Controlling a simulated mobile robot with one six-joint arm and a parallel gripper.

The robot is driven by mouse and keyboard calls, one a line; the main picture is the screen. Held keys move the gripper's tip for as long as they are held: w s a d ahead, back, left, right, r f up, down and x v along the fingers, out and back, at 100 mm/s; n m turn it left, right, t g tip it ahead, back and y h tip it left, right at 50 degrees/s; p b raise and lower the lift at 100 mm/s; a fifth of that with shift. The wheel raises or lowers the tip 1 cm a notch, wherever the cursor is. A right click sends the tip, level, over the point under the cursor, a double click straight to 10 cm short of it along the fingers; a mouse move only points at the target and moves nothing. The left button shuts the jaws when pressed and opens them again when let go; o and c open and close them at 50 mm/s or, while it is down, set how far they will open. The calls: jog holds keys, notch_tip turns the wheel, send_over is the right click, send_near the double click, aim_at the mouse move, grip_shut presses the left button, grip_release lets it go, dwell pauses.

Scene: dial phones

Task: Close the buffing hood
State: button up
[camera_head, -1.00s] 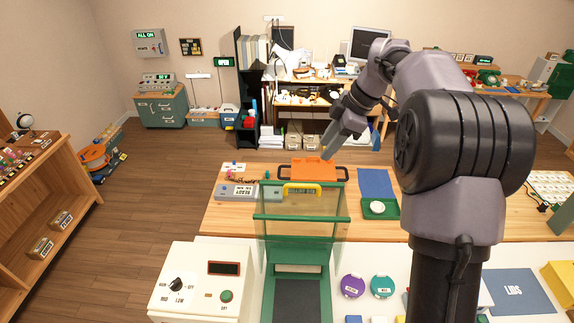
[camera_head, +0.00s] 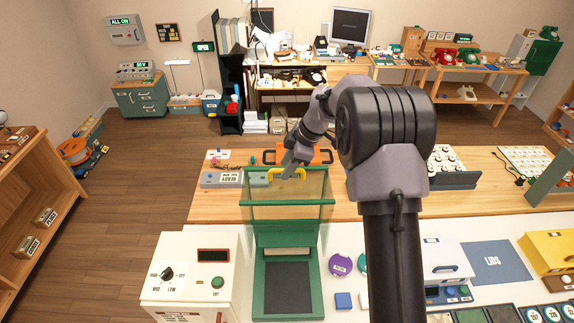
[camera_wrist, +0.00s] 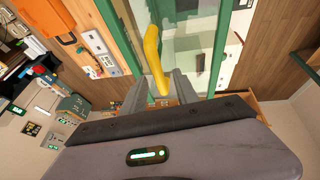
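The buffing hood (camera_head: 287,212) is a clear panel in a green frame, standing raised at the back of a green base (camera_head: 256,283) with a dark pad. Its yellow handle (camera_head: 272,172) is on the top edge. My gripper (camera_head: 288,168) is at this handle in the head view, partly overlapping it. In the wrist view, my gripper (camera_wrist: 162,84) has its two grey fingers apart, with the yellow handle (camera_wrist: 153,58) running down between them. Gaps show on both sides of the handle, and contact cannot be made out.
A white control box (camera_head: 195,270) with a dial stands left of the hood base. Purple and teal discs (camera_head: 341,265) lie to its right.

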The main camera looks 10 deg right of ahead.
grip_shut()
dwell(1.3)
